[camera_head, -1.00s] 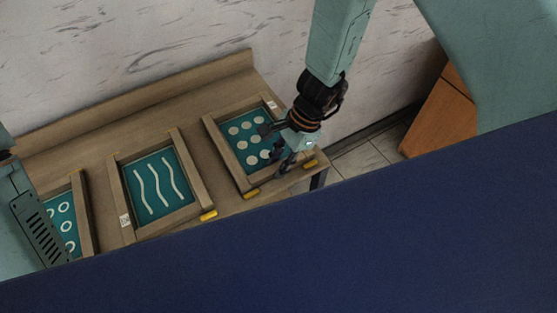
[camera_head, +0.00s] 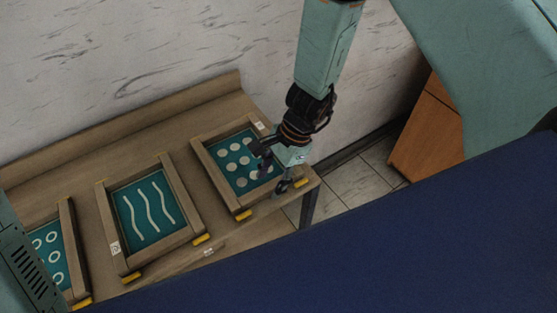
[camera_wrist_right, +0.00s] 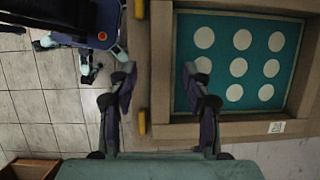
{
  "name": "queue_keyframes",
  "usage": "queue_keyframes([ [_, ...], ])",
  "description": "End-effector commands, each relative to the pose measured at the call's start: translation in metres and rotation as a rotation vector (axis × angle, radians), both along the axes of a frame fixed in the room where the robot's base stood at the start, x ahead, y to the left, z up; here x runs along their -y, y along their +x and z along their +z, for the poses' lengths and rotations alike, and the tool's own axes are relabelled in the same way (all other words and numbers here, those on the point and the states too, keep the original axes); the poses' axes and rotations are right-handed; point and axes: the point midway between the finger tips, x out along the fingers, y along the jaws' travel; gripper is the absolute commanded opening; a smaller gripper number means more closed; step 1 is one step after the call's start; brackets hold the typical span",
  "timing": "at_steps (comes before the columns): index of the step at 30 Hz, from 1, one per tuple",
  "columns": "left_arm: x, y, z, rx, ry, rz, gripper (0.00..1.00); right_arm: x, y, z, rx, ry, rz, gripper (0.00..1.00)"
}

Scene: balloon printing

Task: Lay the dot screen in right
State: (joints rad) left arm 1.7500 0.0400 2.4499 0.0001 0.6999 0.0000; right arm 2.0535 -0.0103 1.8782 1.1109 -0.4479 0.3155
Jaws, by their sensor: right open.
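The dot screen (camera_head: 238,166), a teal sheet with several pale round dots in a wooden frame, lies at the right end of the wooden table. It also fills the right of the right wrist view (camera_wrist_right: 239,68). My right gripper (camera_head: 271,169) is over its front right part, open and empty. In the right wrist view my right gripper (camera_wrist_right: 160,76) has one finger on each side of a wooden frame bar; whether they touch it cannot be told. My left gripper is out of view; only my left arm shows at the lower left.
A wavy-line screen (camera_head: 147,207) lies left of the dot screen, and a ring screen (camera_head: 45,262) farther left. Yellow tabs (camera_head: 243,215) sit along the front. A wall stands behind the table (camera_head: 75,160). Tiled floor (camera_head: 355,185) and a brown cabinet (camera_head: 430,130) are at right.

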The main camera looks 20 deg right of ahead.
Motion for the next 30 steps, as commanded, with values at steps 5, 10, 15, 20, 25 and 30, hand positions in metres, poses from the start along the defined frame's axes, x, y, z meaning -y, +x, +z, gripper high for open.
queue_keyframes([
  [5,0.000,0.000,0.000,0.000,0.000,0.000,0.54,0.013,0.003,0.032,0.006,0.002,-0.004,0.50],
  [10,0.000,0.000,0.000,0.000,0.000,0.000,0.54,0.024,0.004,0.059,0.007,0.002,-0.002,0.50],
  [15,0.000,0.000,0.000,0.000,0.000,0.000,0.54,0.033,0.004,0.080,0.004,0.003,-0.002,0.50],
  [20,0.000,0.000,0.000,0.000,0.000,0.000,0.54,0.038,0.005,0.093,0.003,0.003,-0.001,0.50],
  [25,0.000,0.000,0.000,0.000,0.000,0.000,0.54,0.040,0.005,0.098,0.001,0.001,-0.002,0.50],
  [30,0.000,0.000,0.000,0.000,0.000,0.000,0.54,0.040,0.004,0.098,0.001,0.001,0.000,0.50],
])
